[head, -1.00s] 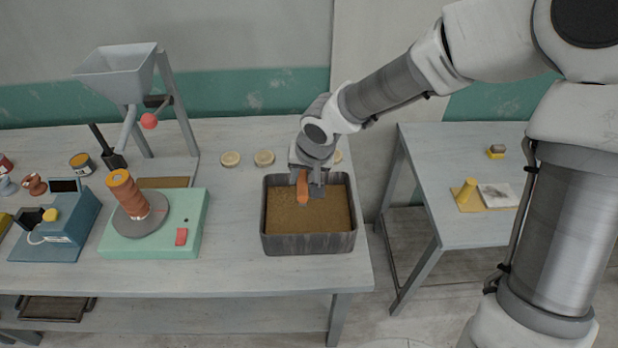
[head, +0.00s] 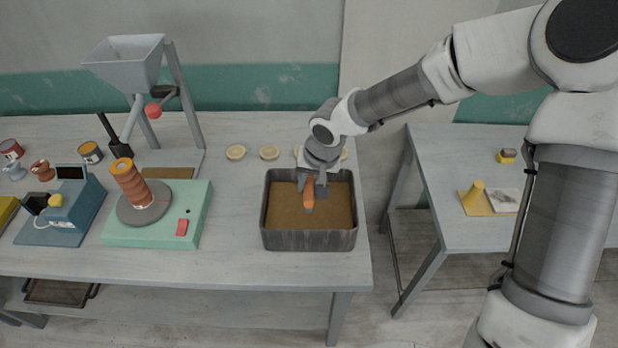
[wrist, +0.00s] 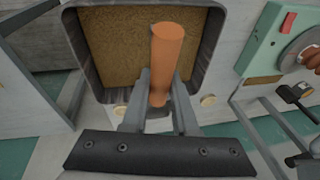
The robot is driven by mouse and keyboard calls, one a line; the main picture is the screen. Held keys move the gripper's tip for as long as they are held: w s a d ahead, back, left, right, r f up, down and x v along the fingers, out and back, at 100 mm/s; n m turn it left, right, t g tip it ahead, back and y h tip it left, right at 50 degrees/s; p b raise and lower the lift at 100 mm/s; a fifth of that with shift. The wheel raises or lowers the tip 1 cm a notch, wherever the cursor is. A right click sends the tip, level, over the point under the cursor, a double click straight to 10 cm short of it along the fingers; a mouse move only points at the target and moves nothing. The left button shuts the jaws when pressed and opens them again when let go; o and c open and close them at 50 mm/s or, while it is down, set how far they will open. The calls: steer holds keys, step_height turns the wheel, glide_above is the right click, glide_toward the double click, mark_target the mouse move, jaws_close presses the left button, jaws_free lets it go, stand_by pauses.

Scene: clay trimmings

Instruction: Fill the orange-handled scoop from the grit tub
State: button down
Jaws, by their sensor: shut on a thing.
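The grit tub (head: 310,240) is a dark grey rectangular bin of brown grit on the right end of the long table. My gripper (head: 307,184) is over the tub, shut on the orange handle of the scoop (head: 309,198). In the wrist view the orange handle (wrist: 166,60) stands between the two fingers of my gripper (wrist: 160,88), with the tub (wrist: 95,70) behind it. The scoop's bowl is hidden, so I cannot tell whether it touches the grit or holds any.
A green wheel unit (head: 150,230) with a terracotta coil stack (head: 130,182) stands to the left. A grey hopper on a stand (head: 125,62) is behind it. Pale discs (head: 236,152) lie near the tub's back. A second table (head: 450,225) stands right, across a gap.

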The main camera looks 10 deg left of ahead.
steer(key=shift+f+b, duration=2.7)
steer(key=shift+f, duration=0.2)
steer(key=shift+f+b, duration=0.8)
steer(key=shift+b, duration=0.1)
steer(key=shift+r+p, duration=5.1)
steer(key=shift+r, duration=1.45)
